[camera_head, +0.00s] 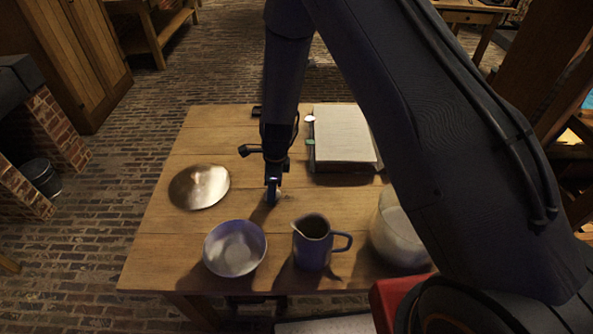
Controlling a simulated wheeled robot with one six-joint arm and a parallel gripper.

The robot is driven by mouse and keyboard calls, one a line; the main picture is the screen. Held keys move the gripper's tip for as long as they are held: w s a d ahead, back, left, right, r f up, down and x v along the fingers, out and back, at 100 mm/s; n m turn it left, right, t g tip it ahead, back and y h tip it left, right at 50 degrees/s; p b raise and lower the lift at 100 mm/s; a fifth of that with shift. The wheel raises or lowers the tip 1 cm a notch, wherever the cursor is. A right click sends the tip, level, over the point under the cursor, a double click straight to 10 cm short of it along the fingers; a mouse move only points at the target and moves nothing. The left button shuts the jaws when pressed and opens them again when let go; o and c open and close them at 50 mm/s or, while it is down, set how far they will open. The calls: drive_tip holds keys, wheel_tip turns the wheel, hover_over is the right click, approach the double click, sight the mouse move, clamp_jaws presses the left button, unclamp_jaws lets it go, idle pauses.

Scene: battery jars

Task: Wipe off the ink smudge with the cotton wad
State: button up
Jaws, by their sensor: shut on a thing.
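My gripper (272,194) points down at the middle of the wooden table (165,245), with its tips at or just above the top. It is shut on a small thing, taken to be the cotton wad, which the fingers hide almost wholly. No loose wad shows clearly elsewhere on the table. I cannot make out the ink smudge for sure. A dark patch lies on the wood just left of and below the fingertips, but it may be only the gripper's shadow.
A metal plate (199,187) lies left of my gripper. A metal bowl (235,248) and a dark jug (312,243) stand nearer. A thick book (343,134) lies behind right. A glass jar (396,237) stands right, partly behind my arm. Bare wood lies around the gripper.

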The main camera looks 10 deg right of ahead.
sight(296, 198)
drive_tip(key=shift+w+a, duration=0.1)
drive_tip(key=shift+a, duration=1.15)
drive_tip(key=shift+s+d+f+p, duration=0.1)
drive_tip(key=shift+s+d+p, duration=0.05)
drive_tip(key=shift+d, duration=1.6)
drive_tip(key=shift+s+d+p, duration=0.1)
drive_tip(key=shift+s+d, duration=0.05)
drive_tip(key=shift+d, duration=1.65)
drive_tip(key=shift+s+d+f+p, duration=0.1)
drive_tip(key=shift+s+d+p, duration=0.05)
drive_tip(key=shift+d, duration=1.6)
drive_tip(key=shift+d+r, duration=0.2)
drive_tip(key=shift+r, duration=0.15)
drive_tip(key=shift+r+p, duration=0.65)
drive_tip(key=shift+r, duration=0.2)
drive_tip(key=shift+a+r+p, duration=0.1)
drive_tip(key=shift+r+p, duration=0.2)
wheel_tip(296, 198, up, 5)
drive_tip(key=p, duration=0.4)
drive_tip(key=shift+r, duration=0.1)
drive_tip(key=shift+w, duration=0.1)
